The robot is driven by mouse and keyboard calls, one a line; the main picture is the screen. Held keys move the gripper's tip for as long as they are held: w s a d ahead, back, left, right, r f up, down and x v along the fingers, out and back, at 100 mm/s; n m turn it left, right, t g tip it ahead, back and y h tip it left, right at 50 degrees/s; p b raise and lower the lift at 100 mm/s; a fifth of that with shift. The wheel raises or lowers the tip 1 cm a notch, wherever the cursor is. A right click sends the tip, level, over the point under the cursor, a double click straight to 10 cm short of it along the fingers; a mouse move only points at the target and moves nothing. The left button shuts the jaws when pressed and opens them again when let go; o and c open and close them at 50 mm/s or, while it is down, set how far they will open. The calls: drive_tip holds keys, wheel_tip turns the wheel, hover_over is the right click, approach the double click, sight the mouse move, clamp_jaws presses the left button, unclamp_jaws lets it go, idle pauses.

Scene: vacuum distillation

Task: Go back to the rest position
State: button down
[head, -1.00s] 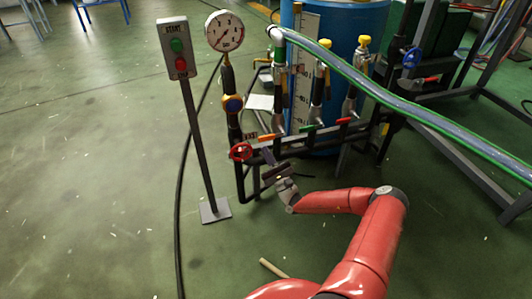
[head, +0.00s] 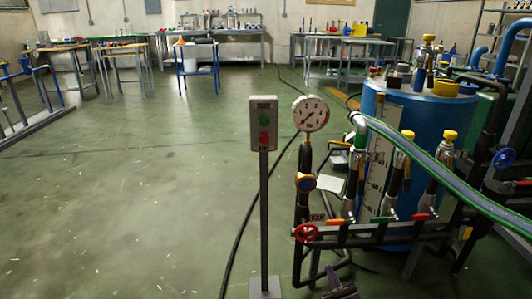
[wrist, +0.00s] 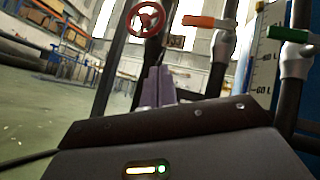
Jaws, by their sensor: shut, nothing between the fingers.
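My gripper (head: 336,279) shows only in part at the bottom edge of the head view, just below the pipe rack. The rest of my arm is out of that view. In the wrist view my gripper (wrist: 156,84) has its two grey fingers together, with nothing between them. The red valve wheel (head: 305,232) is above and left of the gripper in the head view. In the wrist view the red wheel (wrist: 145,19) stands beyond the fingertips, apart from them.
A start/stop button post (head: 264,190) stands left of the rack. A pressure gauge (head: 310,113) tops the rack's left pipe. A blue tank (head: 432,118) and a green-edged hose (head: 440,170) are at right. Open floor (head: 130,210) lies at left.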

drive_tip(key=s+a+r+n+g+y, duration=0.1)
drive_tip(key=s+a+r+n+g, duration=0.35)
drive_tip(key=n+g, duration=0.35)
drive_tip(key=s+a+r+n+g+y+p, duration=0.1)
drive_tip(key=s+a+r+n+g, duration=0.2)
drive_tip(key=a+r+n+g, duration=0.45)
drive_tip(key=s+a+r+n+g+y, duration=0.1)
drive_tip(key=s+a+r+n+g, duration=0.25)
drive_tip(key=g, duration=0.65)
drive_tip(key=s+d+r+n+t+h, duration=0.2)
drive_tip(key=s+r+t+h, duration=0.1)
drive_tip(key=s+r+h, duration=0.4)
drive_tip(key=s+d+r+n+t+h+p, duration=0.1)
drive_tip(key=s+d+r+n+t+h, duration=0.2)
drive_tip(key=s+r+h, duration=0.4)
drive_tip(key=shift+s+d+r+t, duration=0.15)
drive_tip(key=shift+s+r+t, duration=0.6)
drive_tip(key=shift+s+r, duration=1.45)
drive_tip(key=shift+w+r, duration=0.35)
